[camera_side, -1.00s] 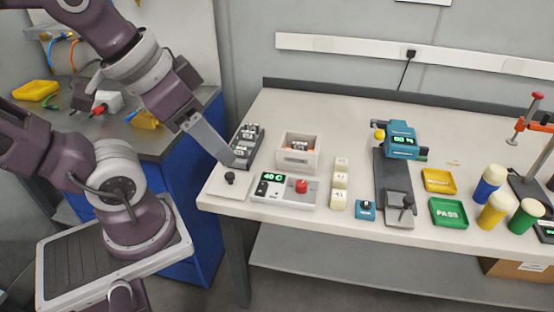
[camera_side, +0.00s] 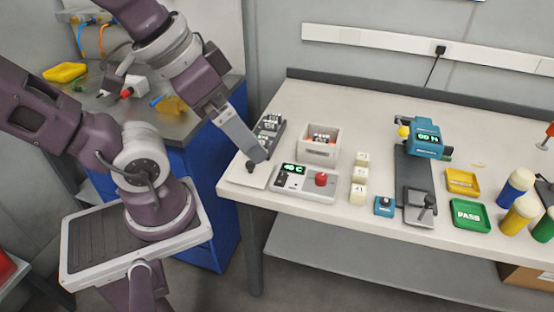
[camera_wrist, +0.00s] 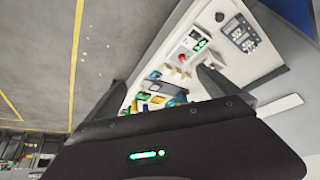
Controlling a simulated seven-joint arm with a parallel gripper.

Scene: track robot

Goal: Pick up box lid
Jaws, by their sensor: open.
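The box lid (camera_side: 246,180) looks like a flat off-white plate with a black knob (camera_side: 250,167). It lies on the front left corner of the white bench. The open off-white box (camera_side: 318,153) stands behind and to the right, with small parts inside. The fingers partly hide the dark parts rack. In the wrist view, my gripper's dark body covers the lower part.
A dark parts rack (camera_side: 270,128) stands just behind the lid. A control box (camera_side: 305,184) with a green display and red button is close on the right. Cream blocks (camera_side: 360,180), a blue press (camera_side: 425,140) and coloured trays (camera_side: 468,214) lie further right.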

